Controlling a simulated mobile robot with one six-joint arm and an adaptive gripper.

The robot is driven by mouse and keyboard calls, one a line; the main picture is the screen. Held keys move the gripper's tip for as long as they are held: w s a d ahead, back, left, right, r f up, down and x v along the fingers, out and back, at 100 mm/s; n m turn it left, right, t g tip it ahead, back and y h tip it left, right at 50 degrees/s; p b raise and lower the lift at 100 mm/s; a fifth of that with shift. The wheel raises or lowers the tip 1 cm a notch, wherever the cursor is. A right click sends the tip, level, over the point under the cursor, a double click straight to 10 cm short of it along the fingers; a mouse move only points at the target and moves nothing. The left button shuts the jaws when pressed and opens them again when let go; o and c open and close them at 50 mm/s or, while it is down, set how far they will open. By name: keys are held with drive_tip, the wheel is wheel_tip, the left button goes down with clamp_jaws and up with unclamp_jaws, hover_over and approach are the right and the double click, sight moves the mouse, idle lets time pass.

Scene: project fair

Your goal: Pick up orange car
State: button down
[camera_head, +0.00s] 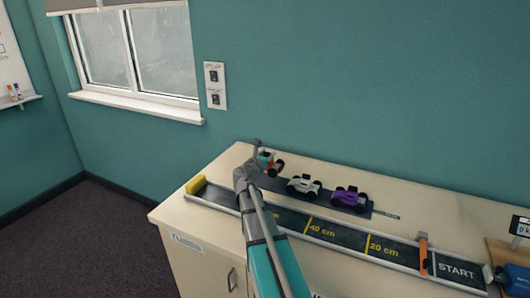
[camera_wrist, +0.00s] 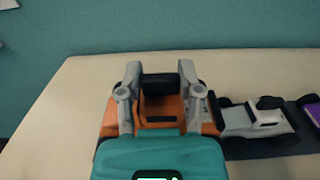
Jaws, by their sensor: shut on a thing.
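The orange car (camera_wrist: 117,119) is between the two grey fingers of my gripper (camera_wrist: 158,92) in the wrist view, with its black part showing between the fingertips. My gripper is shut on it. In the head view the orange car (camera_head: 276,166) shows only partly behind my arm, at the left end of the row of cars. I cannot tell whether its wheels touch the surface.
A white car (camera_head: 303,186) and a purple car (camera_head: 349,198) stand to the right on a dark mat (camera_head: 381,214). A marked track (camera_head: 340,239) runs along the front of the cabinet top (camera_head: 418,205), with a yellow block (camera_head: 195,185) at its left end. The wall (camera_head: 370,80) is behind.

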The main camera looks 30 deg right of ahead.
drive_tip(key=s+a+r+p, duration=0.3)
drive_tip(key=s+r+p, duration=0.1)
drive_tip(key=s, duration=0.6)
drive_tip(key=shift+r+p, duration=0.35)
drive_tip(key=shift+r, duration=0.5)
